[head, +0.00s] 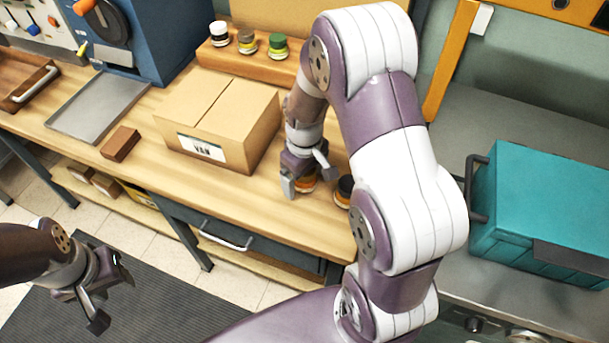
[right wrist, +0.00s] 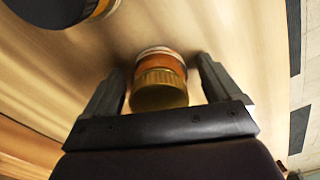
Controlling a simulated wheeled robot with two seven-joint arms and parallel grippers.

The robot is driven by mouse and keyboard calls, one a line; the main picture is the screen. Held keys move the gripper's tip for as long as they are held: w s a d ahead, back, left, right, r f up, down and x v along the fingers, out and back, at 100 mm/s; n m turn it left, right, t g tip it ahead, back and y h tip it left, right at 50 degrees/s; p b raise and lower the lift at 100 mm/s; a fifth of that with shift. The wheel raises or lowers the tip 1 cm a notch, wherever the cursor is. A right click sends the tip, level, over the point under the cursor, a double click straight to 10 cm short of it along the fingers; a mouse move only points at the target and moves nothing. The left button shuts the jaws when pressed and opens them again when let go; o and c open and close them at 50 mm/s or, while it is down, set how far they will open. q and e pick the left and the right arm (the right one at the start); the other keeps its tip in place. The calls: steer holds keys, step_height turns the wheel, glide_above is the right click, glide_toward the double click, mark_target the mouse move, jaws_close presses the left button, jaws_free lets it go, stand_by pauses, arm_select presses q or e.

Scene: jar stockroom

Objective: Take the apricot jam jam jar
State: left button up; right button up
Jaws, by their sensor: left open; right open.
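A small jar with a gold-coloured lid and an orange body (right wrist: 160,85) stands on the wooden bench. In the right wrist view it sits between the two fingers of my right gripper (right wrist: 160,92), which is open around it with a gap at each side. In the head view my right gripper (head: 306,183) is low over the bench, and only a bit of the orange jar (head: 305,184) shows behind the fingers. No label is readable. My left gripper (head: 98,290) is open and empty, over the floor at the lower left.
A black-lidded jar (head: 344,190) stands close to the right gripper, partly hidden by my arm. A cardboard box (head: 222,115) is left of it. Several jars stand on a wooden riser (head: 245,62) behind. A teal toolbox (head: 540,205) is at right.

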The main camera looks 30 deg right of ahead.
steer(key=c, duration=1.4)
steer(key=shift+r, duration=0.15)
